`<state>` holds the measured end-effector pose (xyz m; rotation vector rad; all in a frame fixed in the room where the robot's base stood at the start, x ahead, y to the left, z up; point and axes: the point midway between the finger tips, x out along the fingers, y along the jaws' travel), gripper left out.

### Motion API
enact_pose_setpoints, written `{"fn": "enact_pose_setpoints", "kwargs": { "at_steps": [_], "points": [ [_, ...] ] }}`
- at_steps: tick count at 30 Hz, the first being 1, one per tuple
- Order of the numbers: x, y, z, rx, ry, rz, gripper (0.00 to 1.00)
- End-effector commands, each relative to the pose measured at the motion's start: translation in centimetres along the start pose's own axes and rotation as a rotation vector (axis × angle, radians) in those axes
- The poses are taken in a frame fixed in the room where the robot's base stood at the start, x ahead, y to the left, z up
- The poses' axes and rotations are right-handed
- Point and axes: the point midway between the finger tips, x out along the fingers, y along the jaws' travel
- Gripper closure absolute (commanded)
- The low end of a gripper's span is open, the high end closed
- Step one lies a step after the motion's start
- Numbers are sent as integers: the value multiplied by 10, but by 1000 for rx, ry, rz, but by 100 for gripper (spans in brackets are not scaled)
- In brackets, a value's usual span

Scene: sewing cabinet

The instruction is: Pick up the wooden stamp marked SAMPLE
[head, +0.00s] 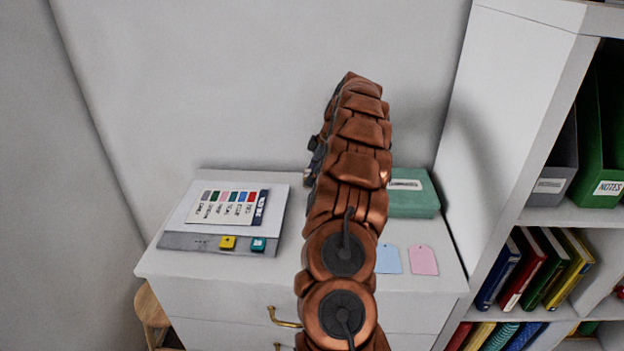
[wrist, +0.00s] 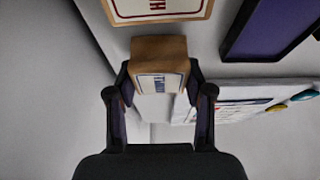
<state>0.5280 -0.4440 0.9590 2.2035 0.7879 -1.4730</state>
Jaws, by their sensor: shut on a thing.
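In the wrist view, my gripper (wrist: 160,76) is shut on a small wooden block (wrist: 158,47), with one dark finger on each side. The block is a wooden stamp with a white label in blue letters, too small and foreshortened to read. A second wooden piece (wrist: 125,16) with a white face and red letters shows at the top edge, cut off by the frame. In the head view, my arm hides the held stamp and nearly all of the gripper.
A green box (head: 413,203) and blue (head: 389,260) and pink tags (head: 424,261) lie right of my arm. A bookshelf (head: 545,213) bounds the right.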

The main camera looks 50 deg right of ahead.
Motion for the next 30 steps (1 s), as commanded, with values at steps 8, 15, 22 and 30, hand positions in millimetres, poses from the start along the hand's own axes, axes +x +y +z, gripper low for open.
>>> {"fn": "enact_pose_setpoints", "kwargs": {
  "at_steps": [8,15,22,30],
  "points": [
    [0,0,0,0,0,0,84],
    [-3,1,-1,0,0,2,84],
    [-14,0,-6,0,0,-1,84],
    [-29,1,-12,0,0,2,84]
  ]
}}
